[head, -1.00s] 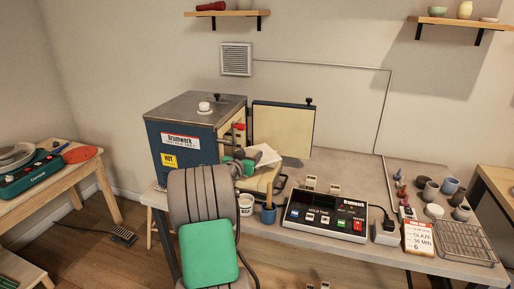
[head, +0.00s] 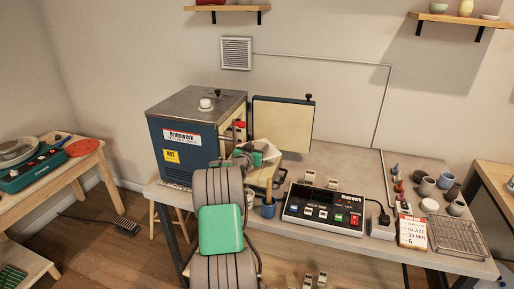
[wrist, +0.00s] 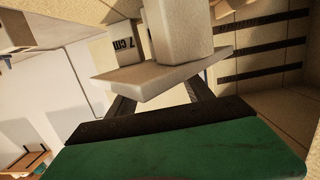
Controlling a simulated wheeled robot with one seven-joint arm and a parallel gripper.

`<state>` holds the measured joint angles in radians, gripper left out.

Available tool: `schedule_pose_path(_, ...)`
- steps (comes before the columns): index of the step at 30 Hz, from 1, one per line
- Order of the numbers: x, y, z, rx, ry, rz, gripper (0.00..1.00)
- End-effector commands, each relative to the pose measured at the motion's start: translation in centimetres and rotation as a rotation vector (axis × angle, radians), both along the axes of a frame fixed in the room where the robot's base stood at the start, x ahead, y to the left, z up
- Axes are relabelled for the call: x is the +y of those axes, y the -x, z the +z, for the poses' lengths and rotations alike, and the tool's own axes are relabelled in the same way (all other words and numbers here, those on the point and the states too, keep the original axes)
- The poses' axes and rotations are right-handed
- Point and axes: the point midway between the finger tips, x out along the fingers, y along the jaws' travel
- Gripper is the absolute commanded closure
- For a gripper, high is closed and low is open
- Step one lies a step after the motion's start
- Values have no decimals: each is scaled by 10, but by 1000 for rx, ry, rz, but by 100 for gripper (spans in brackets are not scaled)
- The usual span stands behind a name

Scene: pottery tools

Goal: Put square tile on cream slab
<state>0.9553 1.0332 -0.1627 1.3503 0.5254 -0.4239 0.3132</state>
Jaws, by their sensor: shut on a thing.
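My gripper (head: 258,153) is in front of the kiln's open side, shut on the pale square tile (head: 271,149). In the wrist view, which looks upside down, the dark fingers (wrist: 165,98) meet the flat, slightly tilted tile (wrist: 160,76). Pale posts (wrist: 176,35), one marked 7 cm, lie just past the tile; whether they touch it I cannot tell. A cream block-like surface (head: 262,174) shows below the gripper in the head view. My arm hides part of it, and I cannot tell for sure that it is the cream slab.
The blue kiln (head: 185,140) stands left of my gripper, its cream-lined door (head: 283,130) open behind. The wrist view shows its grooved wall (wrist: 265,75) close by.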

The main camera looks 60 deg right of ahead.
Motion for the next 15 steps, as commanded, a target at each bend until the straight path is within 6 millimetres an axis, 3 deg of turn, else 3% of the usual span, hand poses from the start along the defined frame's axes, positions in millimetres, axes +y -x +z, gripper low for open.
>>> schedule_pose_path(1, 0, 0, -2, 0, 1, 0, 85)
schedule_pose_path(2, 0, 0, -1, 0, 0, 0, 38)
schedule_pose_path(9, 0, 0, -1, 0, 0, 0, 19)
schedule_pose_path(15, 0, 0, -1, 0, 0, 0, 19)
